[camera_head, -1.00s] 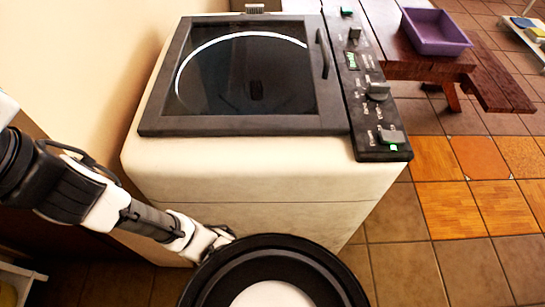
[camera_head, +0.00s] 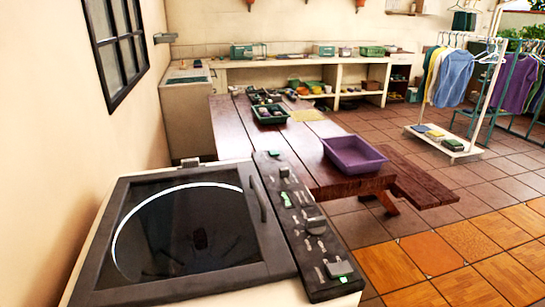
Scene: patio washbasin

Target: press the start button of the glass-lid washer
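The glass-lid washer stands at the lower left, a cream body with a dark-framed glass lid (camera_head: 186,238) that is shut. Its dark control panel (camera_head: 298,225) runs along the lid's right side. On the panel are grey knobs (camera_head: 315,222), small pale marks and several green spots. A grey control (camera_head: 338,269) with a green lit patch sits at the panel's near end. Two more green spots are farther up, one at the far end (camera_head: 285,172) and one below it (camera_head: 287,200). I cannot read the labels. My gripper is not in view.
A dark red wooden table with a bench (camera_head: 415,180) stands behind the washer, carrying a purple basin (camera_head: 353,154) and a green crate (camera_head: 269,114). A clothes rack (camera_head: 450,147) is at the right. Tiled floor (camera_head: 440,262) right of the washer is clear.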

